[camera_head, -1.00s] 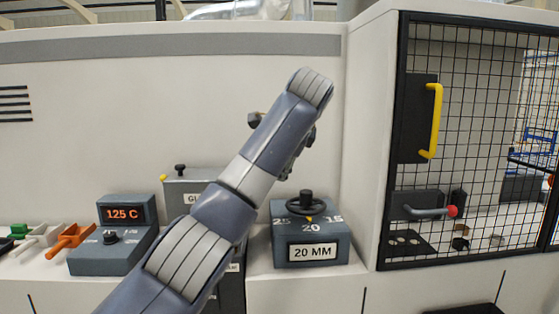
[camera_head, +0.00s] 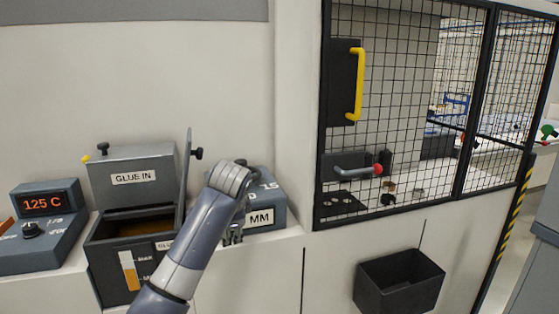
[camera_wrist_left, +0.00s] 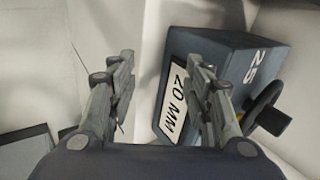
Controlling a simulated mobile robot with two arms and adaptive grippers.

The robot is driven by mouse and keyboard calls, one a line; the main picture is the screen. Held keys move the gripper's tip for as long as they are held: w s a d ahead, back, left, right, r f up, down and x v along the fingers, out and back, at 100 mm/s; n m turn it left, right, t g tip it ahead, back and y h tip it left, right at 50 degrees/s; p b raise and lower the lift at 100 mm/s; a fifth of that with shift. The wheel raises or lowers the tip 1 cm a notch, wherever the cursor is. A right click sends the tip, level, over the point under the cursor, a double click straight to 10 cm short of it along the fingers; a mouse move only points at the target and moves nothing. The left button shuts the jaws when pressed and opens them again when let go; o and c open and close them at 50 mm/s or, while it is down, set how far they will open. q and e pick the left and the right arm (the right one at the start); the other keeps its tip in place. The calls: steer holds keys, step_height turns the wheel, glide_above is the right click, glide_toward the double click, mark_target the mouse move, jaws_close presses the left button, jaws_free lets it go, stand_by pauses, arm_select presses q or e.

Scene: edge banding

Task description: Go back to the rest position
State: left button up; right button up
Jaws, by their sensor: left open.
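My left arm comes up from the bottom in the head view, and its gripper (camera_head: 233,234) is low in front of the thickness dial box (camera_head: 279,213), partly hidden by my wrist. In the left wrist view my left gripper (camera_wrist_left: 165,95) is open, its two fingers wide apart with nothing between them. The dial box with its "20 MM" label (camera_wrist_left: 173,104) and dark handwheel (camera_wrist_left: 266,110) stands behind and beside the right finger there. I cannot tell whether the finger touches it. My right gripper is in no view.
The glue box (camera_head: 132,178) with its lid standing open is left of my arm. The 125 C temperature box (camera_head: 44,224) is further left. A mesh cage door with a yellow handle (camera_head: 357,84) is at the right. A black bin (camera_head: 398,281) hangs below it.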

arm_select(q)
steer(key=s+a+f+n+g+h, duration=0.1)
steer(key=s+f+n, duration=0.2)
steer(key=s+f, duration=0.75)
steer(key=s+a+f+n+g+h, duration=0.1)
steer(key=s+f+n, duration=0.1)
steer(key=s+f, duration=0.85)
steer(key=s+a+f+n, duration=0.2)
steer(key=s, duration=0.6)
steer(key=s+a+f+n+g, duration=0.1)
steer(key=s+f+n, duration=0.2)
steer(key=s, duration=0.6)
steer(key=s+a+f+n, duration=0.2)
steer(key=s, duration=0.6)
step_height(320, 180, down, 27)
steer(key=s+g, duration=0.2)
steer(key=s+a+f, duration=0.3)
steer(key=s+f, duration=1.2)
steer(key=s, duration=0.1)
steer(key=shift+s+f+m+g, duration=0.2)
steer(key=shift+s+m+g, duration=0.1)
steer(key=shift+m+g, duration=0.1)
